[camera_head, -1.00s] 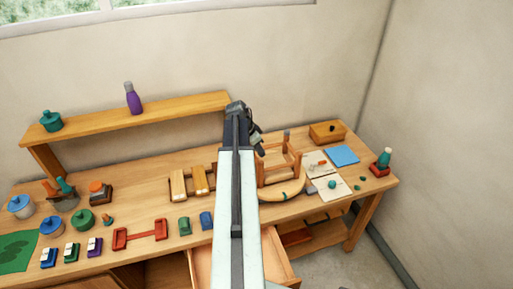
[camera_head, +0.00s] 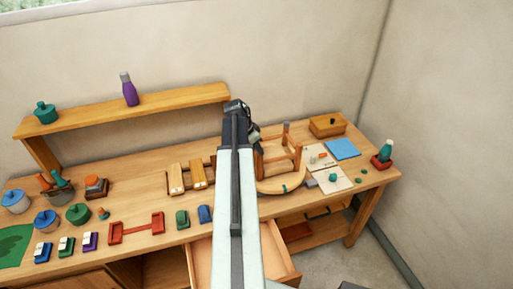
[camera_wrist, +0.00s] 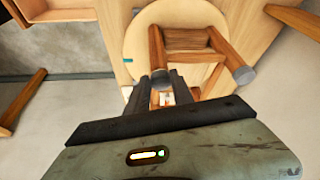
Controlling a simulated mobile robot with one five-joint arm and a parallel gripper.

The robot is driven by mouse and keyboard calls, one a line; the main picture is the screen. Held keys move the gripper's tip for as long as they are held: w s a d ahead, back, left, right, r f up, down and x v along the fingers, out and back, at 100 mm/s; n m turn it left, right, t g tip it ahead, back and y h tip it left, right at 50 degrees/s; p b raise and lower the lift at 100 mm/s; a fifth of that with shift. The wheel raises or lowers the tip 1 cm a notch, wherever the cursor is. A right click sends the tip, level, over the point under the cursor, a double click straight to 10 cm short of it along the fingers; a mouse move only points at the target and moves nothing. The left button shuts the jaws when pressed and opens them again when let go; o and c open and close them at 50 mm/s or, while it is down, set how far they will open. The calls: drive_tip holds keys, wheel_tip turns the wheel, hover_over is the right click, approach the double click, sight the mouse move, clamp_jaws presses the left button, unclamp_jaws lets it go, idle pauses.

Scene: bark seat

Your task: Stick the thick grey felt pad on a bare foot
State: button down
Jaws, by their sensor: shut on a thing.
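The stool (camera_head: 283,185) lies upside down on the workbench, its pale round seat (camera_wrist: 200,14) below and its brown legs pointing up. In the wrist view one leg (camera_wrist: 154,45) ends at my fingertips, and another leg (camera_wrist: 225,52) to its right carries a grey end (camera_wrist: 243,76). My gripper (camera_wrist: 161,82) is shut on a round grey pad (camera_wrist: 160,76), at the end of the nearer leg. I cannot tell whether the pad touches that foot. In the head view my gripper (camera_head: 254,133) is mostly hidden behind my arm, at the stool's left side.
A wooden box (camera_head: 327,125), a blue square (camera_head: 343,149) and pale cards (camera_head: 333,180) with small pieces lie right of the stool. Clamps and pots fill the left side. An open drawer (camera_head: 208,265) juts out in front.

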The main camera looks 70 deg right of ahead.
drive_tip(key=shift+a+f+b, duration=0.1)
drive_tip(key=shift+f+b, duration=0.2)
drive_tip(key=c, duration=0.7)
unclamp_jaws()
wheel_tip(320, 180, up, 7)
drive_tip(key=p, duration=0.7)
idle(0.3)
